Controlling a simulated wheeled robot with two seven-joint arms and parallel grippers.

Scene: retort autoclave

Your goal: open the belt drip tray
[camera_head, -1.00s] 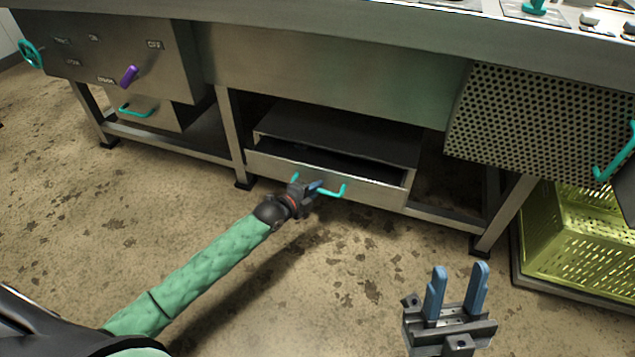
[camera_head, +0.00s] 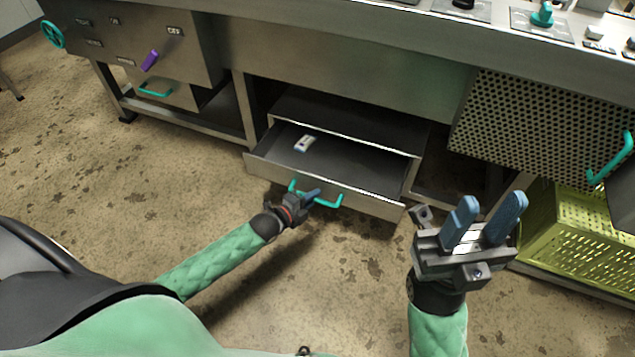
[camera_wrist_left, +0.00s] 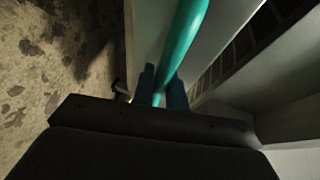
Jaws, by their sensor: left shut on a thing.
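The belt drip tray (camera_head: 350,163) is a grey metal drawer under the bench, pulled part way out, with its inside showing. Its teal bar handle (camera_head: 328,202) is on the front panel. My left gripper (camera_head: 312,195) is shut on the handle, and in the left wrist view the teal bar (camera_wrist_left: 182,45) runs between the two fingers (camera_wrist_left: 162,88). A small white item (camera_head: 304,143) lies inside the tray at its left. My right gripper (camera_head: 484,220) is raised at the lower right, its blue fingers apart and empty.
A perforated panel (camera_head: 540,125) with a teal handle hangs at the right, above a yellow-green crate (camera_head: 585,240). A control box (camera_head: 130,45) with a purple lever is at the left. Stained floor in front of the tray is clear.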

